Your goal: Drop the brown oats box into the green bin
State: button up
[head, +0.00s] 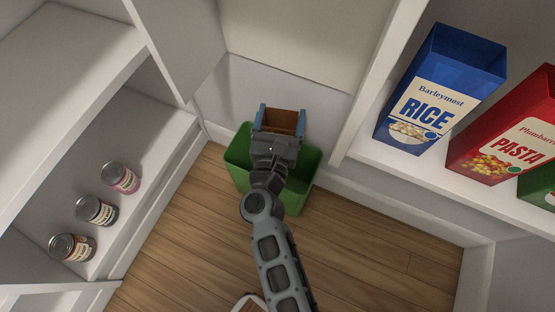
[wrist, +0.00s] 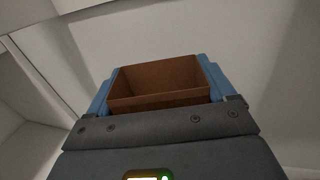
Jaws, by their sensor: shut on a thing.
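The brown oats box (head: 283,121) is between the blue fingers of my gripper (head: 281,120), which is shut on it. In the wrist view the box (wrist: 158,80) shows as an open-topped brown box with a finger of my gripper (wrist: 158,88) on each side. The green bin (head: 296,197) stands on the wooden floor in the corner. In the head view my gripper and the box overlap the bin's back part; the exact height above the bin cannot be told. My gripper and arm hide much of the bin's inside.
A blue rice box (head: 440,90) and a red pasta box (head: 505,135) stand on the right shelf. Three cans, one of them pink (head: 121,178), stand on the left shelf. White walls and shelf edges enclose the bin; the wooden floor (head: 380,255) at right is clear.

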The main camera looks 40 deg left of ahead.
jog(key=shift+f+b, duration=1.85)
jog(key=shift+f, duration=0.65)
jog(key=o, duration=1.3)
jog(key=shift+o, duration=0.2)
jog(key=p+v, duration=0.2)
jog(key=v, duration=0.5)
jog(key=shift+s+d, duration=0.2)
jog(key=shift+s, duration=0.15)
